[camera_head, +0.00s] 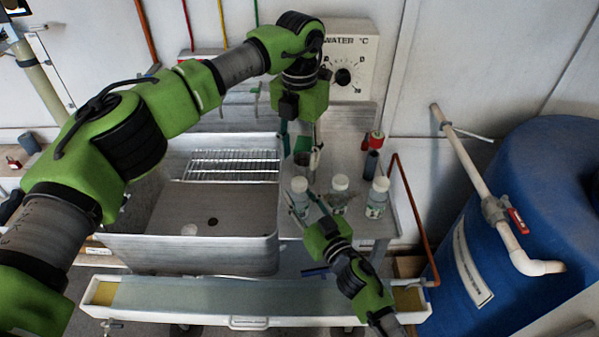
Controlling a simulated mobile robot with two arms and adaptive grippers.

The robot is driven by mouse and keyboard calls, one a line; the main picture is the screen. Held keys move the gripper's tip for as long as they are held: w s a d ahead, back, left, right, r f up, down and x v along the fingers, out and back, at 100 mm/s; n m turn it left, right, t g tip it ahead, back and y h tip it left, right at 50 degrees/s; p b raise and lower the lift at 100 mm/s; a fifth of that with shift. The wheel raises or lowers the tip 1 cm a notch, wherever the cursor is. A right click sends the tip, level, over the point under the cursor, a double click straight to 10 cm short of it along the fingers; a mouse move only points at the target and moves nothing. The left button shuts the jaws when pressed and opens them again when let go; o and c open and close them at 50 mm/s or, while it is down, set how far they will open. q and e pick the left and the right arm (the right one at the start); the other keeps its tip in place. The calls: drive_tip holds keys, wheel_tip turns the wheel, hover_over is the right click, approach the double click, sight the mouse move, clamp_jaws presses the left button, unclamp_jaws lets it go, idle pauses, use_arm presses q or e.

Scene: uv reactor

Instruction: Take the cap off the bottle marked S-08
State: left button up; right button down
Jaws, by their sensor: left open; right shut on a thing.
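Three clear bottles with white caps stand in a row on the grey side shelf: a left bottle (299,191), a middle bottle (340,184) and a right bottle (378,196). Their labels are too small to read, so I cannot tell which is S-08. My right gripper (304,203) comes from below and is shut on the left bottle, around its body; its white cap (299,184) is on top. My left gripper (301,153) points down from above, open, behind the left bottle and apart from its cap.
A grey sink basin (218,247) with a wire rack (233,165) lies left of the shelf (375,228). A dark cylinder (371,164) and a red-topped item (376,137) stand behind the right bottle. A red pipe (412,215) and a blue barrel (545,160) are at the right.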

sight(299, 182)
use_arm(q)
drive_tip(key=m, duration=1.2)
drive_tip(key=shift+m, duration=0.3)
drive_tip(key=m, duration=0.3)
drive_tip(key=shift+m, duration=0.4)
drive_tip(key=m, duration=1.2)
drive_tip(key=shift+m, duration=0.3)
drive_tip(key=m, duration=0.4)
drive_tip(key=shift+m, duration=0.4)
drive_tip(key=shift+f+m, duration=0.25)
drive_tip(key=shift+m, duration=0.15)
wheel_tip(299, 182, down, 8)
drive_tip(key=shift+r, duration=0.25)
drive_tip(key=c, duration=1.2)
